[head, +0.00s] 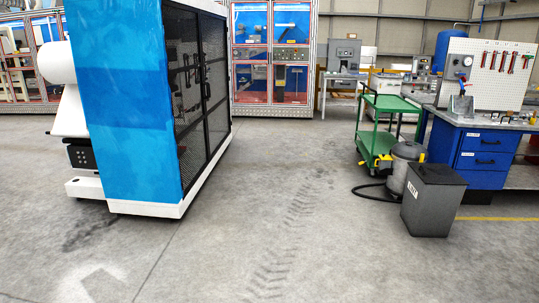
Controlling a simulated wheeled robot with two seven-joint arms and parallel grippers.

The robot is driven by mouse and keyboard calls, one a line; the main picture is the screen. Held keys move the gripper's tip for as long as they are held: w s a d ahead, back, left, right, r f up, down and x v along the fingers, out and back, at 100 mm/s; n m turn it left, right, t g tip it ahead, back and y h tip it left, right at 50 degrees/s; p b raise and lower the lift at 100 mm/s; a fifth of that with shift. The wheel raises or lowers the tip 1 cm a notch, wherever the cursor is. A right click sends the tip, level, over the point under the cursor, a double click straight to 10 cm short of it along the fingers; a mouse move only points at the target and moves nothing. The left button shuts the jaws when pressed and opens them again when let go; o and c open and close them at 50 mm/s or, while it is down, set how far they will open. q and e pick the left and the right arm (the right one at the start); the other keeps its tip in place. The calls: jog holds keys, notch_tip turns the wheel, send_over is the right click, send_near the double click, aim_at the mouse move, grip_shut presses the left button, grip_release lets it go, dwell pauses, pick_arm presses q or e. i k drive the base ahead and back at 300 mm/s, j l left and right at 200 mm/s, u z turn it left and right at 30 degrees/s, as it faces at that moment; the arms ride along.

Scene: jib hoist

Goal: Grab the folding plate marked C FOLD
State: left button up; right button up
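I see no folding plate marked C FOLD that I can make out in the head view. Neither of my grippers shows in this view. A blue workbench (489,150) stands at the right, with small items on its top and a white pegboard (501,75) of red-handled tools behind. The labels there are too small to read.
A tall blue and white cabinet (118,100) with black mesh doors stands at the left. A green cart (387,104), a grey vacuum with a black hose (396,172) and a dark bin (433,200) stand at the right. The middle floor is clear.

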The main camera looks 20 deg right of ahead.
aim_at(494, 115)
jog(key=i+l+z, duration=0.2)
jog(key=l+z, duration=0.25)
jog(key=i+l+z, duration=0.25)
jog(key=l+z, duration=0.25)
jog(key=i+l+z, duration=0.3)
jog(key=z, duration=0.15)
jog(key=i+l+z, duration=0.2)
jog(key=i+z, duration=0.15)
jog(key=i+l+z, duration=0.1)
jog(key=i+z, duration=0.4)
jog(key=i, duration=3.5)
jog(key=i+u, duration=0.2)
jog(key=i, duration=0.3)
jog(key=i+l+u, duration=0.2)
jog(key=i, duration=0.25)
jog(key=i+l+u, duration=0.15)
jog(key=i, duration=0.35)
jog(key=i+l+u, duration=0.2)
jog(key=i, duration=0.25)
jog(key=i+l+u, duration=0.2)
jog(key=i+l, duration=0.15)
jog(key=i, duration=0.1)
